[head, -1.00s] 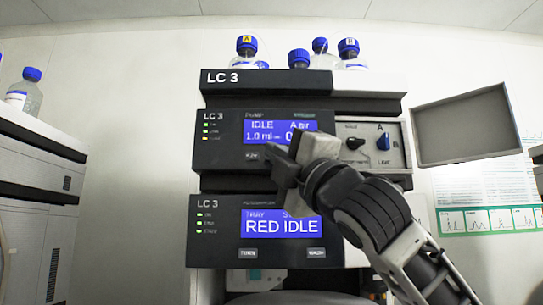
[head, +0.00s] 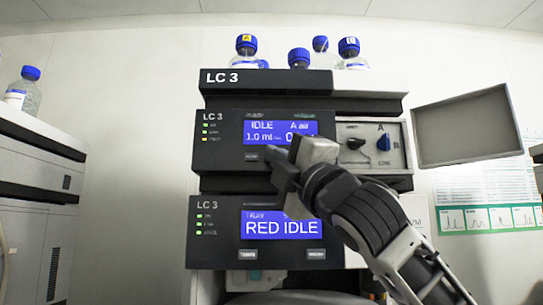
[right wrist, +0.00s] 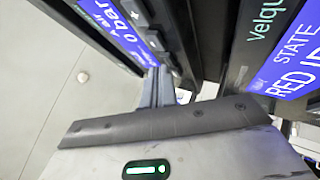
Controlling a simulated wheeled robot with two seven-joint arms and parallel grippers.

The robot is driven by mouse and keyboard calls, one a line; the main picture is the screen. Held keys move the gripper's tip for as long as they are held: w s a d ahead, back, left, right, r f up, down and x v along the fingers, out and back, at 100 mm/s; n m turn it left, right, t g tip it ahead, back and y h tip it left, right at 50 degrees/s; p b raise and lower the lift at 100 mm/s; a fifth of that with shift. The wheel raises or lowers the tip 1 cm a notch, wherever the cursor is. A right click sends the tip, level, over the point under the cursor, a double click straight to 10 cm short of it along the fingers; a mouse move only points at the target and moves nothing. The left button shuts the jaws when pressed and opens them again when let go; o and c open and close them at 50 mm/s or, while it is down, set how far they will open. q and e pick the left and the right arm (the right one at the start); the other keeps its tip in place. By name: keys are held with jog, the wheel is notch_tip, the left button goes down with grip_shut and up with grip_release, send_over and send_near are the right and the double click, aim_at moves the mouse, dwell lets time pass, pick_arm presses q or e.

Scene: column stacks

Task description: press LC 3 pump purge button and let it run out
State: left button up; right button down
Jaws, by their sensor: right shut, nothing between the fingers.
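The LC 3 pump module (head: 225,155) is the upper unit of the stack. My right gripper (head: 274,158) is shut and empty in front of the pump panel, just right of that button. I cannot tell whether it touches the panel. The right wrist view shows its fingers (right wrist: 157,88) near a row of dark buttons beside the display. My left gripper is out of view.
The lower LC 3 module (head: 215,250) has a display (head: 282,226) reading RED IDLE. A valve panel with a black knob (head: 355,143) and a blue knob (head: 383,142) is at right. Blue-capped bottles (head: 299,59) stand on top.

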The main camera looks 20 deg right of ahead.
jog(key=shift+w, duration=0.3)
jog(key=shift+s, duration=0.15)
dwell(0.4)
jog(key=shift+s+a, duration=0.15)
jog(key=shift+s, duration=0.55)
jog(key=s, duration=0.2)
jog(key=s+a, duration=0.1)
jog(key=s, duration=0.1)
jog(key=shift+s+a, duration=0.2)
jog(key=shift+s, duration=0.2)
